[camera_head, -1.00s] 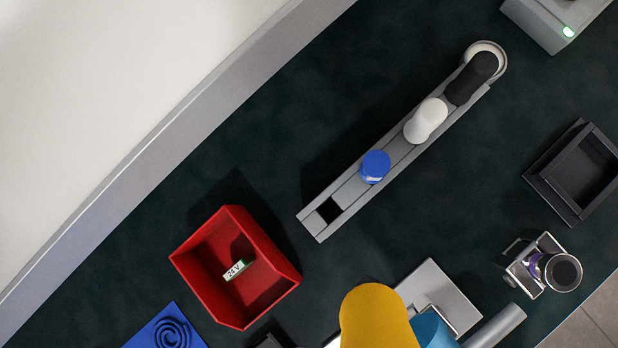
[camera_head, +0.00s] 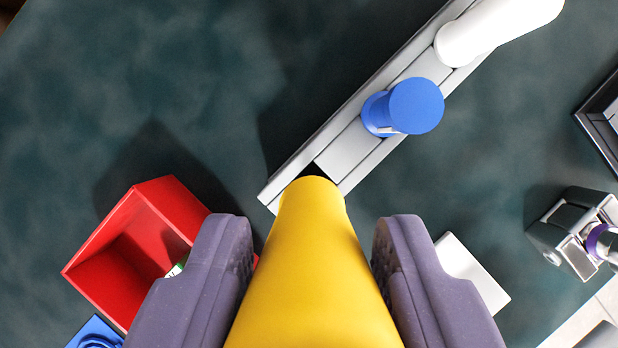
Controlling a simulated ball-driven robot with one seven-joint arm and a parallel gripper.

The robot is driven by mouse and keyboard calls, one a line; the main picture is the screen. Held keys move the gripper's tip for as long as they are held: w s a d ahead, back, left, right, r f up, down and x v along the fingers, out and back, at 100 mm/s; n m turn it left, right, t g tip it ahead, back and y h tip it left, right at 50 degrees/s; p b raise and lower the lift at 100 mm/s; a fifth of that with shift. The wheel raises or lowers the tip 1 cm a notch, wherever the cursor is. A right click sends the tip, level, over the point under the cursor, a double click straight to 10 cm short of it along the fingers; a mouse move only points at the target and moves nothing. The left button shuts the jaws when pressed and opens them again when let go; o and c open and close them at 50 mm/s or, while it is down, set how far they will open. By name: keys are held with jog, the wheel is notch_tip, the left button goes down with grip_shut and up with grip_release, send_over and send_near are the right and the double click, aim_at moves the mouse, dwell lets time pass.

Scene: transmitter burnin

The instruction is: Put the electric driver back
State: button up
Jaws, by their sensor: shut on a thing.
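A yellow, tapering body, which I take as the electric driver (camera_head: 312,290), stands in the lower middle of the view. My gripper (camera_head: 308,238) has its two purple-grey fingers on either side of it and is shut on it. The driver's far end overlaps the lower left end of the grey rack (camera_head: 352,150) in the picture. A dark square opening (camera_head: 314,170) in the rack shows just past that end, partly covered. I cannot tell whether the driver touches the rack. Its lower part is out of view.
The rack also holds a blue-capped piece (camera_head: 415,105) and a white cylinder (camera_head: 490,30). A red bin (camera_head: 125,255) is at left, partly behind a finger. A metal device (camera_head: 575,235) and a black tray (camera_head: 606,125) are at right. Dark tabletop is clear at upper left.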

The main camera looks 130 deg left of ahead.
notch_tip(320, 180, down, 8)
jog(key=shift+b, duration=0.9)
jog(key=shift+f, duration=0.2)
jog(key=o, duration=1.1)
jog(key=shift+r, duration=0.3)
jog(key=p+v, duration=0.3)
jog(key=v, duration=0.9)
